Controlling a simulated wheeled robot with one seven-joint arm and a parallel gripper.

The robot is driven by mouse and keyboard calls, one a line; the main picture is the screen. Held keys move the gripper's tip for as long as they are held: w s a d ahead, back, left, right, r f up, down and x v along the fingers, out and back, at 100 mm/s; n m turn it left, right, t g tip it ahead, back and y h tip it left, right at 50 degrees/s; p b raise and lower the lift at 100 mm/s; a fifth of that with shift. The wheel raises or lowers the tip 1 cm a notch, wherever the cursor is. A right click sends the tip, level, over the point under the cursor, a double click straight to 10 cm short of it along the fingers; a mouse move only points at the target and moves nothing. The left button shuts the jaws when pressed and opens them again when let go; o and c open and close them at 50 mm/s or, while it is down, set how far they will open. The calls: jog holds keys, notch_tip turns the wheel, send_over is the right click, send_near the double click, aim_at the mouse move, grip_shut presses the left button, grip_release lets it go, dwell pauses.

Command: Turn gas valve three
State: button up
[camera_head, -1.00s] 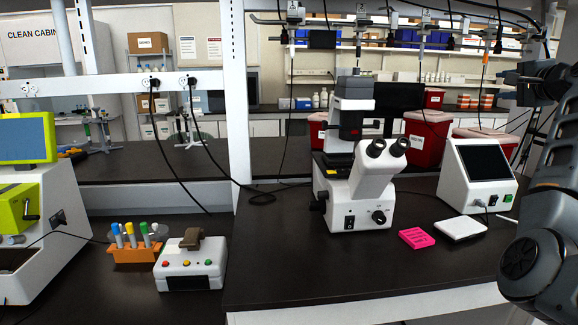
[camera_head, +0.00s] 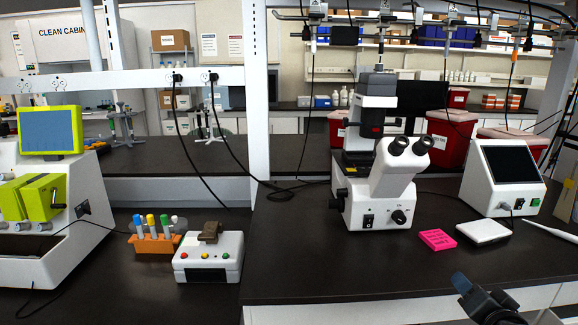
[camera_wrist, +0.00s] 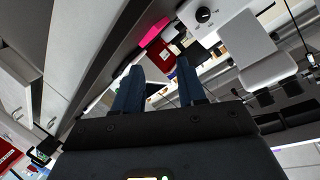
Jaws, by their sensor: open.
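A gas pipe (camera_head: 385,22) runs along the top of the head view with several small valves and tags on it. One tagged valve (camera_head: 316,10) is near the top middle and another (camera_head: 453,14) is farther right. The tag numbers are too small to read surely, so I cannot tell which is valve three. My gripper (camera_head: 462,284) is low at the bottom right of the head view, far below the pipe. In the wrist view my gripper (camera_wrist: 158,82) is open, with nothing between its two blue fingers.
A microscope (camera_head: 376,165), a pink rack (camera_head: 437,240), a white pad (camera_head: 483,231) and a screen unit (camera_head: 503,178) stand on the dark bench. An upright post (camera_head: 259,140) is left of the microscope. Cables hang from the pipe. The front bench surface is mostly clear.

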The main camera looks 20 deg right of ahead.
jog(key=s+a+f+n+y, duration=0.2)
jog(key=s+a+f+n, duration=0.1)
jog(key=s+a, duration=0.6)
jog(key=s+a+f+n+y, duration=0.1)
jog(key=s+a+f+n, duration=0.25)
jog(key=s+a, duration=0.55)
jog(key=s+a+r+n+y, duration=0.1)
jog(key=s+a+r, duration=0.2)
jog(key=s, duration=0.3)
jog(key=s+a+r+n+y, duration=0.1)
jog(key=s+a+r+n, duration=0.1)
jog(key=s, duration=0.4)
jog(key=s+a+r+n+t+y, duration=0.1)
jog(key=s+a+r+n, duration=0.1)
jog(key=s+a+r, duration=0.2)
jog(key=v, duration=0.2)
jog(key=shift+s+b, duration=0.35)
jog(key=shift+f+n, duration=0.1)
jog(key=shift+n, duration=0.15)
